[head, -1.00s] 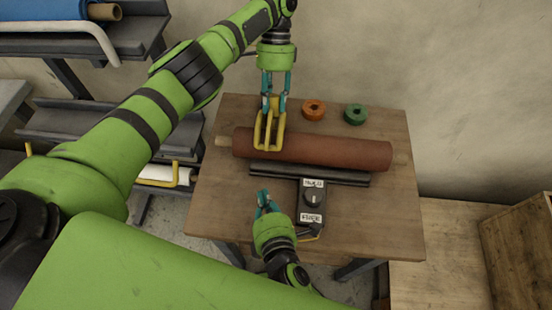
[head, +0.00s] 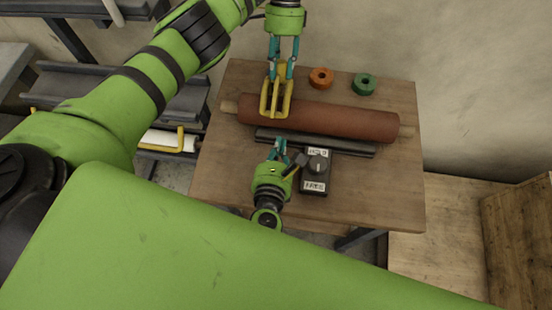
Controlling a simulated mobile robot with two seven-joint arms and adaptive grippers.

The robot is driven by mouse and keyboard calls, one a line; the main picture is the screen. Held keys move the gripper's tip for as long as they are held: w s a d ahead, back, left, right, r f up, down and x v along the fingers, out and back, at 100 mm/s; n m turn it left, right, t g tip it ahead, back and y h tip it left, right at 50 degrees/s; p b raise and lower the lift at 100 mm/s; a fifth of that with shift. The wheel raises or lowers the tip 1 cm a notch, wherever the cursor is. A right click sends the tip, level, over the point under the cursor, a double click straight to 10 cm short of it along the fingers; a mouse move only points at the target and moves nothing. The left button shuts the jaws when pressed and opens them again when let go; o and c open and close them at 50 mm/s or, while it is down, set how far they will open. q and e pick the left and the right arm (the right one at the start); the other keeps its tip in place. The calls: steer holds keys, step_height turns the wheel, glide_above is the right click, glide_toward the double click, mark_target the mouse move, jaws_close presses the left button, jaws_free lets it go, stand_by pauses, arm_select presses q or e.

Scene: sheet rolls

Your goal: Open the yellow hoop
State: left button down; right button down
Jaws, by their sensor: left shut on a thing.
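The yellow hoop (head: 286,98) sits at the left part of a red-brown roll (head: 345,122) on the wooden table. It stands over the roll's front face; whether it passes beneath the roll is hidden. My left gripper (head: 281,73) comes down from above and is shut on the top of the yellow hoop. My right gripper (head: 279,150) is low in front of the roll, close to the left end of a dark bar (head: 340,146), apart from the hoop. Its fingers are too small to tell if they are open or shut.
A black box with a knob (head: 316,172) and white labels stands in front of the bar, just right of my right gripper. An orange ring (head: 320,77) and a green ring (head: 364,84) lie behind the roll. The table's right front (head: 390,195) is clear.

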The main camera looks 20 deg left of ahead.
mark_target(284, 114)
steer(key=w, duration=0.1)
steer(key=w+r, duration=0.1)
steer(key=r, duration=0.1)
steer(key=shift+w+a, duration=0.25)
steer(key=shift+w, duration=0.15)
steer(key=shift+w+r, duration=0.25)
steer(key=shift+r, duration=0.25)
steer(key=shift+w+a+r, duration=0.1)
steer(key=shift+w+r, duration=0.2)
steer(key=shift+r, duration=0.2)
steer(key=shift+w+a+r, duration=0.1)
steer(key=shift+w+r, duration=0.15)
steer(key=shift+r, duration=0.2)
arm_select(q)
steer(key=c, duration=0.9)
jaws_free()
steer(key=shift+r, duration=0.1)
arm_select(e)
steer(key=shift+s+f, duration=0.1)
